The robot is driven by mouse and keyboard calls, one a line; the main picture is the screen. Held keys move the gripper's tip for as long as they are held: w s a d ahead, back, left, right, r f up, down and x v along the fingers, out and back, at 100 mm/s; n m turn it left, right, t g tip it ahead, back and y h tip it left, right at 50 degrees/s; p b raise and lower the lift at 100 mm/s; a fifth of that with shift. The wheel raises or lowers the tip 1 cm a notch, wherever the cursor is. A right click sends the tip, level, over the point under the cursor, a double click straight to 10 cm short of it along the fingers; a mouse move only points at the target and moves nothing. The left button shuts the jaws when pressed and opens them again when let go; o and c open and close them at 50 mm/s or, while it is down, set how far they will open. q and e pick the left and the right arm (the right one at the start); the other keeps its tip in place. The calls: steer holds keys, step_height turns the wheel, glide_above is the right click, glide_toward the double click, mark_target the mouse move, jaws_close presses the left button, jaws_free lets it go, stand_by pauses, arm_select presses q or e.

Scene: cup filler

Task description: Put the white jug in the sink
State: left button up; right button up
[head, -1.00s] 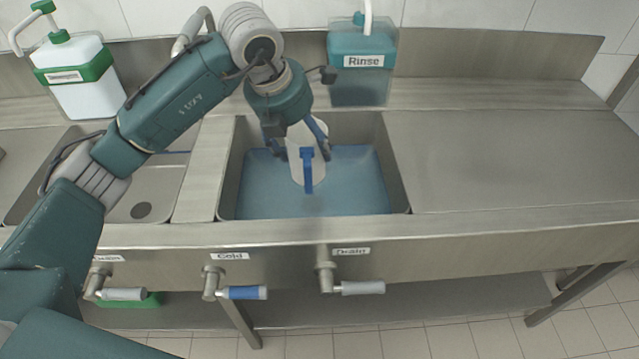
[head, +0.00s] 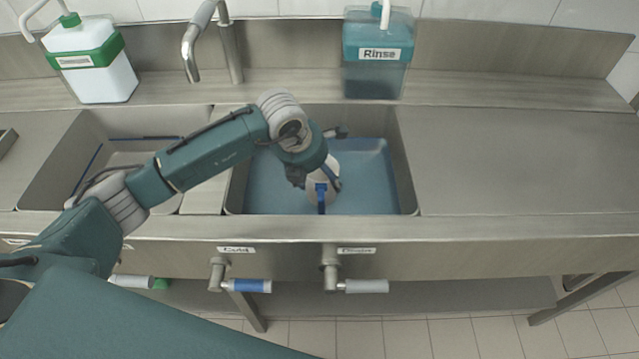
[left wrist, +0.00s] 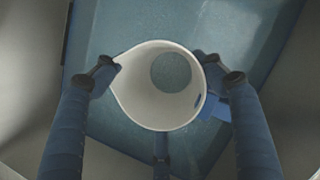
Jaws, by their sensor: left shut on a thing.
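The white jug (head: 315,190) with a blue handle (head: 321,193) is inside the right-hand sink basin (head: 408,190), which has a blue floor or blue water in it. My left gripper (head: 318,180) is shut on the jug from above, one finger on each side of its rim. In the left wrist view the jug (left wrist: 135,104) stands open end up between the two fingers (left wrist: 160,75), over the blue surface. I cannot tell whether the jug's base touches the bottom. My right gripper is not in view.
A teal Rinse dispenser (head: 377,75) and a metal tap (head: 230,50) stand behind the basin. A white and green dispenser (head: 90,70) is at the back left. A second basin (head: 60,170) lies left. The steel counter (head: 510,150) at right is clear.

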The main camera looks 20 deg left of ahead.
arm_select(q)
step_height(320, 180, down, 4)
steer(key=shift+r, duration=0.15)
steer(key=shift+f, duration=0.45)
steer(key=o, duration=1.2)
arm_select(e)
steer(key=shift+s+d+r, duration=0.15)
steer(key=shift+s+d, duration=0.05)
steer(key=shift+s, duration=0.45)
arm_select(q)
steer(key=shift+r, duration=0.15)
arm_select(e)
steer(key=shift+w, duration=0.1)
